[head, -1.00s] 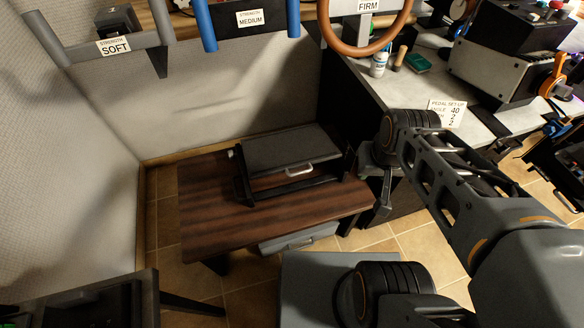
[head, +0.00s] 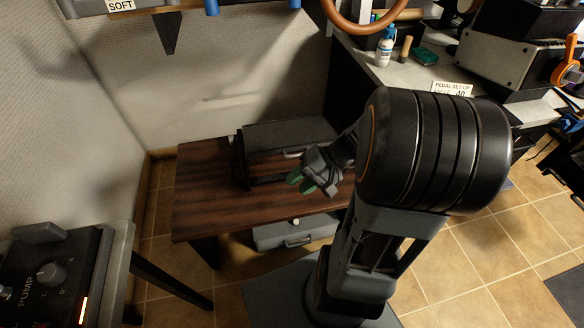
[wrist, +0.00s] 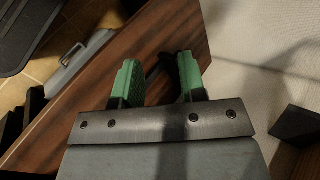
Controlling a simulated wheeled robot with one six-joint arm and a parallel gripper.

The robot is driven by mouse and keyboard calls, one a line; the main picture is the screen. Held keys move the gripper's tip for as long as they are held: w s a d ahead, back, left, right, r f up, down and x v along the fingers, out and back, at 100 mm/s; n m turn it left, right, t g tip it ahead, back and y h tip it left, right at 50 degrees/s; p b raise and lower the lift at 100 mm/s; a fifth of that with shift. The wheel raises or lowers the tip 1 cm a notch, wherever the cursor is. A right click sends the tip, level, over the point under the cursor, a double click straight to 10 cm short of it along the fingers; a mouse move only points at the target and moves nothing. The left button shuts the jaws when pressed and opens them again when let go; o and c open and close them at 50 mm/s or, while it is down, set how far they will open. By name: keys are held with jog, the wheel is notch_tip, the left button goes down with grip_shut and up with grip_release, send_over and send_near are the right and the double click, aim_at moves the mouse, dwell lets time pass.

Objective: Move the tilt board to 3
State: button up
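The tilt board (head: 288,136) is a dark grey flat panel on a black frame, resting on a brown wooden table (head: 205,196). Part of its light handle (head: 291,154) shows at the front edge. My gripper (head: 301,182) is at the front of the board, above the table, and its green fingers are spread. In the wrist view my gripper (wrist: 158,75) shows a gap between its fingers, with a dark piece behind it that I cannot identify. My arm hides the board's right side. No number marks on the board can be read.
A PUMP panel (head: 45,285) stands at lower left. A workbench with a white bottle (head: 384,50) is at upper right. The grey partition wall (head: 240,85) closes off the back.

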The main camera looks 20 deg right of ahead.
jog(key=w+d+f+m+t+y+b, duration=0.2)
jog(key=w+d+f+m+t+b, duration=0.1)
jog(key=d+f+t, duration=0.25)
jog(key=m+t+h+b, duration=0.2)
jog(key=m+t+b, duration=0.15)
jog(key=t, duration=0.35)
send_near(296, 155)
jog(key=shift+m, duration=0.25)
jog(key=b+x, duration=0.1)
jog(key=x, duration=0.9)
jog(key=shift+w+d+f+b, duration=0.1)
jog(key=shift+w+f+b, duration=0.05)
jog(key=shift+f+b, duration=0.15)
jog(key=shift+c, duration=0.5)
jog(key=shift+r, duration=0.1)
grip_shut()
